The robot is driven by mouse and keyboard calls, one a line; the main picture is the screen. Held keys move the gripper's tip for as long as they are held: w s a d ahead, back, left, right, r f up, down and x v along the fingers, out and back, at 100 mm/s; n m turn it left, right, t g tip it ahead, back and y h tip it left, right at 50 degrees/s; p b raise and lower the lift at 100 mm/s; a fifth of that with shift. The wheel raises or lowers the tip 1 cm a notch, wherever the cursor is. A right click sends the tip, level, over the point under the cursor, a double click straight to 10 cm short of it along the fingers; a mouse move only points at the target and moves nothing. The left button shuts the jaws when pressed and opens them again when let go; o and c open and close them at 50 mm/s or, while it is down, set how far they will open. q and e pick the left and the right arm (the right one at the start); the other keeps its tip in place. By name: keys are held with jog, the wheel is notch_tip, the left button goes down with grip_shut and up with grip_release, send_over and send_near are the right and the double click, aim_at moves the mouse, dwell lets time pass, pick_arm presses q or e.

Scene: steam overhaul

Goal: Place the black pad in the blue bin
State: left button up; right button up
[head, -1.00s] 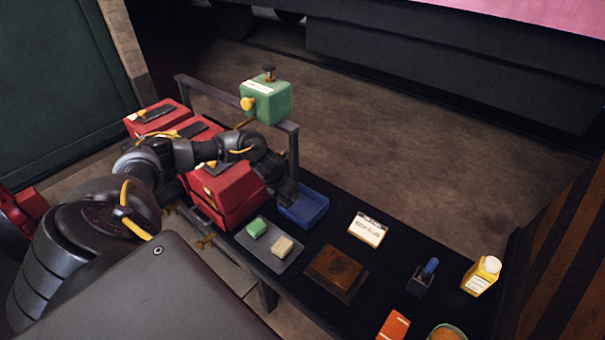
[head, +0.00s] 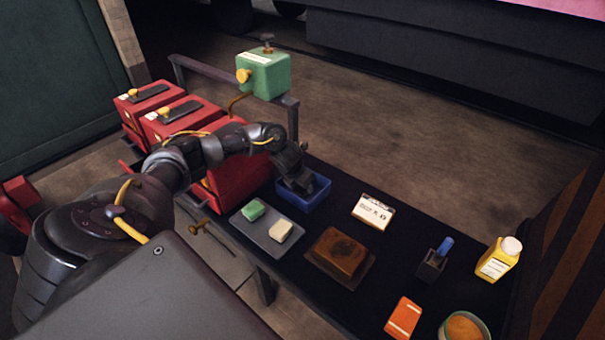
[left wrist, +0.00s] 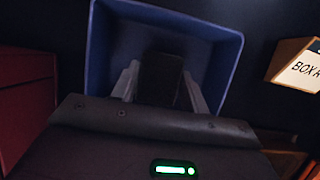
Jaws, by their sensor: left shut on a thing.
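The blue bin (head: 318,194) stands on the black table in the head view, beside the red boxes. It fills much of the left wrist view (left wrist: 228,60). My left gripper (head: 298,184) is over the bin, pointing down into it. In the left wrist view its pale fingers (left wrist: 160,88) are shut on the black pad (left wrist: 161,72), which is held between them and lies within the bin's outline. I cannot tell whether the pad touches the bin's floor. My right gripper is in neither view.
A grey tray (head: 266,236) with a green and a cream block is just in front of the bin. A white labelled box (head: 373,212) is to the right, a brown block (head: 341,252) nearer. Red boxes (head: 225,170) and a green box (head: 264,75) on a rail stand close to the arm.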

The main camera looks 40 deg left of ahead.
pick_arm(q)
jog(key=shift+s, duration=0.1)
jog(key=o, duration=1)
jog(key=shift+c, duration=0.2)
jog(key=shift+o, duration=1)
jog(key=p+v, duration=0.1)
jog(key=v, duration=1.1)
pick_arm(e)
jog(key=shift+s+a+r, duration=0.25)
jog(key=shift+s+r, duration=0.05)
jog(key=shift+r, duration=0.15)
pick_arm(q)
jog(key=shift+d, duration=0.15)
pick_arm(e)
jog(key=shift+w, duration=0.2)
